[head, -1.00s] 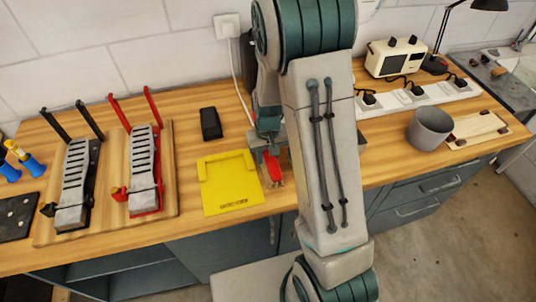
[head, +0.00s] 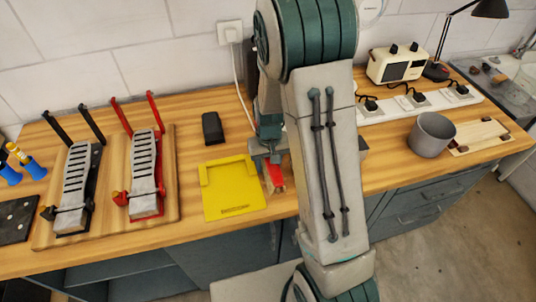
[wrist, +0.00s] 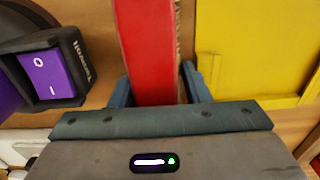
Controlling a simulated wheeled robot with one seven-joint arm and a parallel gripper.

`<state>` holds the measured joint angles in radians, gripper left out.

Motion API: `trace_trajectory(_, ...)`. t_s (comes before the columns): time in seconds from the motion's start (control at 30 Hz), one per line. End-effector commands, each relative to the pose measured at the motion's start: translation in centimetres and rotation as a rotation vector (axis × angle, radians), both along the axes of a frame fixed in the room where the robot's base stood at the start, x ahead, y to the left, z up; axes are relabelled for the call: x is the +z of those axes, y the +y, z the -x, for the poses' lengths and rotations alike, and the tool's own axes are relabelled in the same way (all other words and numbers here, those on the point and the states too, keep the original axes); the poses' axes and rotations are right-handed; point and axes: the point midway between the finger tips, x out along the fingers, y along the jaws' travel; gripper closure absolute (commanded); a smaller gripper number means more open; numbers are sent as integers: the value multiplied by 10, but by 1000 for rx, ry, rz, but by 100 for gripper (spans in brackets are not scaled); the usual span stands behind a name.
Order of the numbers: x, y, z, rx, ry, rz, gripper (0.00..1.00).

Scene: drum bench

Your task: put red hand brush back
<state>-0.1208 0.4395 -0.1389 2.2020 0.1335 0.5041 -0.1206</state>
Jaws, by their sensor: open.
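The red hand brush (head: 275,175) lies on the wooden bench just right of the yellow holder (head: 233,211), partly hidden by my arm. In the wrist view its flat red back (wrist: 148,45) runs between my two fingers, with a thin strip of bristles along its right side. My gripper (wrist: 157,86) is open, with one finger on each side of the brush. I cannot tell whether the fingers touch it. The yellow holder also shows in the wrist view (wrist: 240,45), right of the right finger. It is a flat plate with raised edges, and it is empty.
A black box with a purple rocker switch (wrist: 45,75) is close left of my gripper in the wrist view. A black block (head: 212,128) lies behind the holder. Two drum pedals (head: 144,180) stand on a board at left. A grey cup (head: 431,135) stands at right.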

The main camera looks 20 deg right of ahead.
Motion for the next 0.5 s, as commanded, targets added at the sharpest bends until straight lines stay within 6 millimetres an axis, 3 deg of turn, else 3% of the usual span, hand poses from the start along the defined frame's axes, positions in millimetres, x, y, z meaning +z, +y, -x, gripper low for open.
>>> trace_trajectory(0.2,17,-2,1,-3,1,4,46)
trace_trajectory(0.5,79,2,0,5,-4,1,46)
